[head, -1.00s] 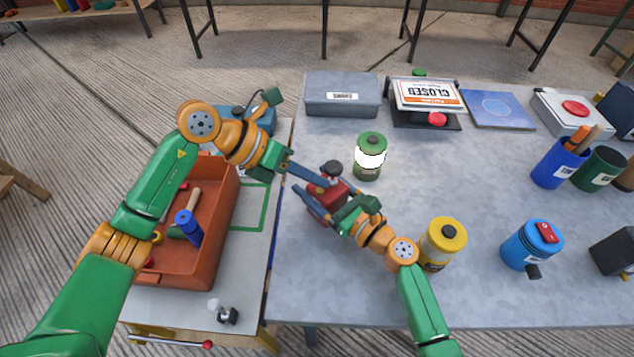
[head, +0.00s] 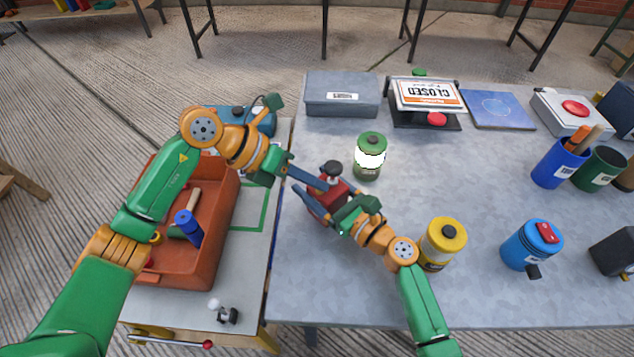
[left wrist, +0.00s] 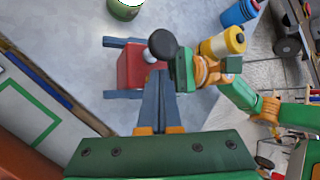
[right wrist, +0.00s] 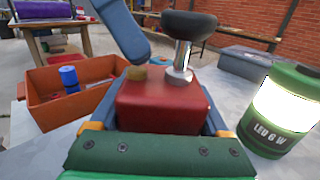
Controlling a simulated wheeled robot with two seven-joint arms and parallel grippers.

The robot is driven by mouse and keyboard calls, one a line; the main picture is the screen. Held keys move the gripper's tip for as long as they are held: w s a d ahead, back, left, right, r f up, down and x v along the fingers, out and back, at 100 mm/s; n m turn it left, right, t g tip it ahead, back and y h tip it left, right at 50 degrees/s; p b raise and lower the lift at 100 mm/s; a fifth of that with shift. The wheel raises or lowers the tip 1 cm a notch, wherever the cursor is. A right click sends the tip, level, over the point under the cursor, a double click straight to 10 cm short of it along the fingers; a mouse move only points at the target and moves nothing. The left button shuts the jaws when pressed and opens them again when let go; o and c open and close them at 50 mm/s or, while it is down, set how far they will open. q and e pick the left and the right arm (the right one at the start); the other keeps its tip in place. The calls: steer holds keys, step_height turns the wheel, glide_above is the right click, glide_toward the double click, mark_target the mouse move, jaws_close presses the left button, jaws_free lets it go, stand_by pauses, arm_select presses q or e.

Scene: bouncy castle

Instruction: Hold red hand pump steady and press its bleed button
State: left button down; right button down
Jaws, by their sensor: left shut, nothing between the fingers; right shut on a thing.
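The red hand pump (head: 327,203) stands on the grey table, with a black knob on a metal rod; it also shows in the left wrist view (left wrist: 130,72). My right gripper (head: 322,208) is shut on its body, one finger along each side in the right wrist view (right wrist: 162,108). A brass-coloured bleed button (right wrist: 137,73) sits on top, beside the rod. My left gripper (head: 325,187) is shut and empty, its tips right at the button. In the right wrist view the blue finger (right wrist: 130,42) covers part of the button; I cannot tell how far it is pressed.
A green lantern (head: 369,158) stands close behind the pump. A yellow canister (head: 443,243) stands near my right arm. An orange bin (head: 207,258) with tools is at left under my left arm. A grey box (head: 342,97) is at the back. The middle of the table is clear.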

stand_by(0.4)
arm_select(q)
steer(key=shift+r, duration=0.45)
steer(key=shift+r, duration=0.1)
step_height(320, 180, up, 6)
steer(key=shift+f, duration=0.1)
stand_by(0.6)
